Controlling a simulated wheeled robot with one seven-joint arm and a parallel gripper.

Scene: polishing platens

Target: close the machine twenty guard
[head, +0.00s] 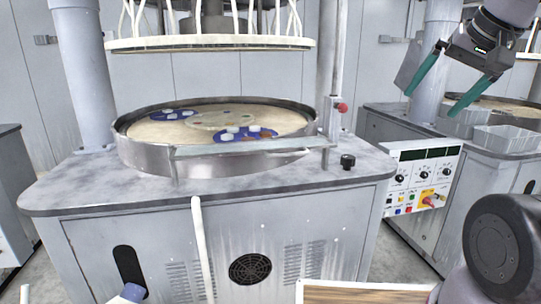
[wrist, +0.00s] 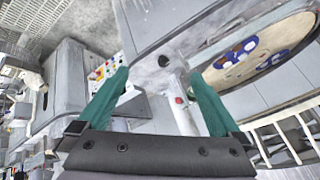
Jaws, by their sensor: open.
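My gripper (head: 431,104) is open and empty, its two teal fingers spread, in the air to the right of the near polishing machine (head: 120,185). It also shows in the wrist view (wrist: 158,72). A pale, see-through flat bar (head: 245,149), which looks like the guard, lies across the front of the round metal rim (head: 140,152). Its right end meets a slim upright post with a red knob (head: 342,107). The red knob shows between the fingers in the wrist view (wrist: 179,100), apart from them. I cannot read a machine number.
The platen carries blue carriers with pale pieces (head: 248,133). A white-hosed upper plate (head: 210,43) hangs above it. A black knob (head: 347,161) stands on the tabletop. A control panel (head: 420,178) and a second machine with clear bins (head: 505,138) are at right.

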